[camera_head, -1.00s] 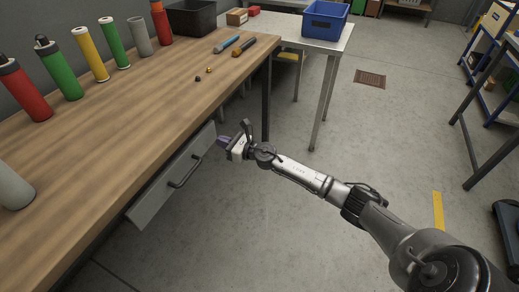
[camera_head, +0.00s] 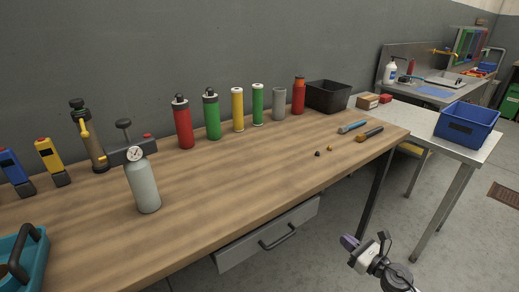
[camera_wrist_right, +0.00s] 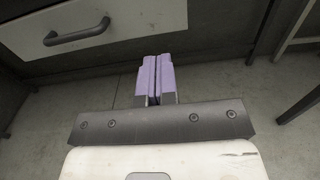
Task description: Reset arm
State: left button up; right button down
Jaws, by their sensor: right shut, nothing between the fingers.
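My right gripper (camera_head: 350,243) is at the lower right of the head view, in front of the workbench and to the right of the grey drawer (camera_head: 267,235). Its purple fingers (camera_wrist_right: 155,79) are pressed together and empty in the right wrist view. The drawer front with its dark handle (camera_wrist_right: 77,33) shows at the upper left of that view, apart from the fingers. My left gripper is in neither view.
The wooden workbench (camera_head: 225,178) carries a grey gauge cylinder (camera_head: 143,185), several coloured cylinders, a black bin (camera_head: 327,96) and two tools near its right end. A side table (camera_head: 420,128) holds a blue crate (camera_head: 467,124).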

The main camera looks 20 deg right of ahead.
jog(key=d+r+m+h, duration=0.3)
jog(key=d+m+h, duration=0.65)
jog(key=m, duration=0.85)
jog(key=s+a+m+g+h, duration=0.3)
jog(key=s+m+g+h, duration=0.15)
jog(key=m, duration=0.75)
jog(key=s+a+m+g+y+p, duration=0.35)
jog(key=s+a, duration=0.25)
jog(key=a, duration=0.3)
jog(key=s+a+m+g+y+p, duration=0.2)
jog(key=s+a+p, duration=0.3)
jog(key=s+a, duration=0.3)
jog(key=s+a+r+m+g+y+p, duration=0.1)
jog(key=s+a+r+g+y+p, duration=0.1)
jog(key=s+a+r+p, duration=0.35)
jog(key=s+a+r+g+y+p, duration=0.2)
jog(key=s+a+y+p, duration=0.1)
jog(key=s+a+p, duration=0.55)
notch_tip(320, 180, up, 37)
jog(key=p, duration=3.7)
jog(key=shift+s+d+f+h, duration=0.15)
jog(key=shift+s+d+h, duration=0.2)
jog(key=shift+d, duration=0.1)
